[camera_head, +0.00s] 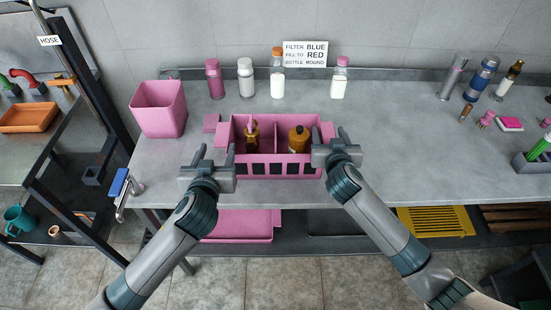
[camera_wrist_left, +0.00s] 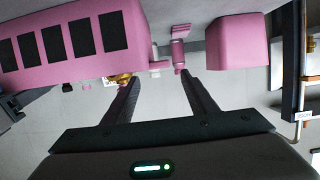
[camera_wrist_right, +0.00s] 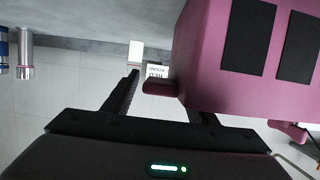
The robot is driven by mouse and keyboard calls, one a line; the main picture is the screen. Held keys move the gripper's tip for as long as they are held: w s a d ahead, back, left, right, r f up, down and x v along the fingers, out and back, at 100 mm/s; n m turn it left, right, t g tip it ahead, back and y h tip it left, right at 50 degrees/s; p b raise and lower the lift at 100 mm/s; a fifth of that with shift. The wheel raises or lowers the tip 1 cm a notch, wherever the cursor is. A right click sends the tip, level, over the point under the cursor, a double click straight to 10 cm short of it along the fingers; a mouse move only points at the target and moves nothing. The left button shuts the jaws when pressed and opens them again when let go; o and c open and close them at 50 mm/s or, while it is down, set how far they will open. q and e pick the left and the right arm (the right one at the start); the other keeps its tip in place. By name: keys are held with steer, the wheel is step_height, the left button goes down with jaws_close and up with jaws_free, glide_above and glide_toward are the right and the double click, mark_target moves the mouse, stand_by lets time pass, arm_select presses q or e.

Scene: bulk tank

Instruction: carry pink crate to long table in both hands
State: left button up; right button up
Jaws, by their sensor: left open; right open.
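The pink crate (camera_head: 300,170) stands upright on the grey table (camera_head: 400,140), with dark square openings along its front and handle tabs at both ends. It holds two amber bottles (camera_head: 299,139) in separate compartments. My left gripper (camera_head: 211,150) is open at the crate's left end, beside the left handle; the crate also shows in the left wrist view (camera_wrist_left: 80,40). My right gripper (camera_head: 331,136) is open at the crate's right end, close to the right handle (camera_wrist_right: 160,88). I cannot tell whether either gripper touches the crate.
A pink bin (camera_head: 158,110) stands left of the crate. Several bottles (camera_head: 277,80) and a sign (camera_head: 305,54) stand behind it. Bottles and brushes (camera_head: 486,118) are at the right.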

arm_select(q)
steer(key=shift+v, duration=1.05)
arm_select(e)
steer(key=v, duration=1.2)
